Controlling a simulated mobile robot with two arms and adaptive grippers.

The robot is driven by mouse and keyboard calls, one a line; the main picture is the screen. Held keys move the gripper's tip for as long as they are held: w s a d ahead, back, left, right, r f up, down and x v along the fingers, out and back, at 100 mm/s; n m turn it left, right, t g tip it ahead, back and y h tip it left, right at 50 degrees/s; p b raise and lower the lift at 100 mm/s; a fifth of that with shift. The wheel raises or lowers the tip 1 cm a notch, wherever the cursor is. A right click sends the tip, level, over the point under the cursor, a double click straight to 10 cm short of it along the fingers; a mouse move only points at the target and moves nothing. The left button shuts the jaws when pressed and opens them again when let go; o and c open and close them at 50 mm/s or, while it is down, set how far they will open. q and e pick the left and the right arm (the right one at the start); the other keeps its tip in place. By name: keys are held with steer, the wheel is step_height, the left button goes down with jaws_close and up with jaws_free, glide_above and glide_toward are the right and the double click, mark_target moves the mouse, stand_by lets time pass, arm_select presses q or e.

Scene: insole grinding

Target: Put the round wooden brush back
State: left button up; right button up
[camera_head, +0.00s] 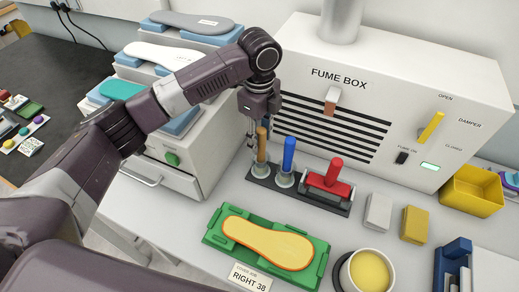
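The round wooden brush (262,146) shows as an upright tan wooden handle. It stands at the left end of a dark holder rack (314,194), and its lower end appears to be in the first place there. My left gripper (256,136) points down right at the handle's upper part, with its thin fingers close beside it. The fingers are too small and partly hidden to tell whether they grip the handle. My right gripper is not in view.
The rack also holds a blue-handled tool (288,156) and a red-handled brush (330,181). The white fume box (420,92) stands behind. In front are a green tray (312,278) with an orange-edged insole (268,243) and a yellow-filled cup (369,272). A drawer cabinet (205,163) stands left.

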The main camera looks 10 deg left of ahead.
arm_select(q)
step_height(320, 180, up, 7)
steer(key=shift+r+b, duration=0.1)
steer(key=shift+b, duration=0.75)
